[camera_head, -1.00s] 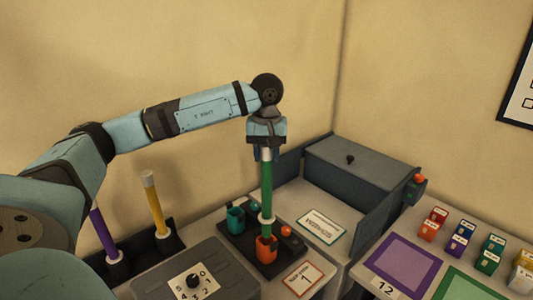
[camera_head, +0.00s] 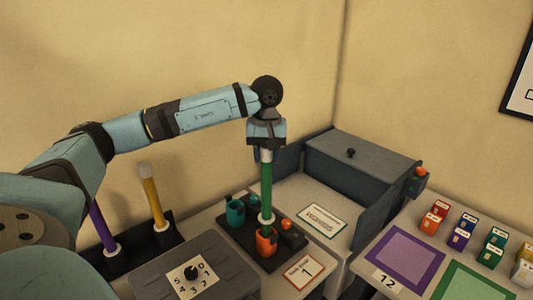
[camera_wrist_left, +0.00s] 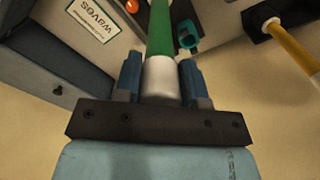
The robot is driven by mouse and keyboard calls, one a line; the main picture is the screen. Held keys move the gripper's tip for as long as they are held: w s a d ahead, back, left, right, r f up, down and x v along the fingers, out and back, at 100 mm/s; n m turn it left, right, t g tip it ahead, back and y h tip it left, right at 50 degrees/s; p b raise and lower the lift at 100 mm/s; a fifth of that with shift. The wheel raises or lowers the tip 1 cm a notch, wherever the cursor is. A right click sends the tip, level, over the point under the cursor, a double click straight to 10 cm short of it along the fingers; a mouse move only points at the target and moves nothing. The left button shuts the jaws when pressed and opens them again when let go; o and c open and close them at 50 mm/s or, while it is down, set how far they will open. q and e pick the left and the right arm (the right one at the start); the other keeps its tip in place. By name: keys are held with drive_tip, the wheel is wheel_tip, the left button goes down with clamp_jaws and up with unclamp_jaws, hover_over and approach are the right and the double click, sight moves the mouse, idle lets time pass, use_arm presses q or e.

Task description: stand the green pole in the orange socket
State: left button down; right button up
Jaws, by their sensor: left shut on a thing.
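The green pole (camera_head: 266,188) is upright below my left gripper (camera_head: 265,156), which is shut on its pale top end. In the left wrist view the two blue fingers (camera_wrist_left: 162,78) sit on either side of the pole's white end, and the green length (camera_wrist_left: 158,30) runs away from them. A white collar (camera_head: 266,219) rings the pole near its bottom. The orange socket (camera_head: 267,245) stands on a dark base directly under the collar. The pole's lower tip is at the socket's mouth; how deep it sits I cannot tell. My right gripper is not in view.
A teal socket (camera_head: 235,213) stands beside the orange one. A purple pole (camera_head: 102,228) and a yellow pole (camera_head: 154,203) stand in a dark rack at left. A grey lidded box (camera_head: 362,160) is behind right.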

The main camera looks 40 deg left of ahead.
sight(267, 170)
use_arm(q)
drive_tip(key=shift+f+b, duration=1.65)
drive_tip(key=shift+f, duration=0.75)
drive_tip(key=c, duration=0.6)
unclamp_jaws()
wheel_tip(267, 170, up, 13)
drive_tip(key=shift+f, duration=0.1)
drive_tip(key=shift+r, duration=0.55)
drive_tip(key=shift+d, duration=0.1)
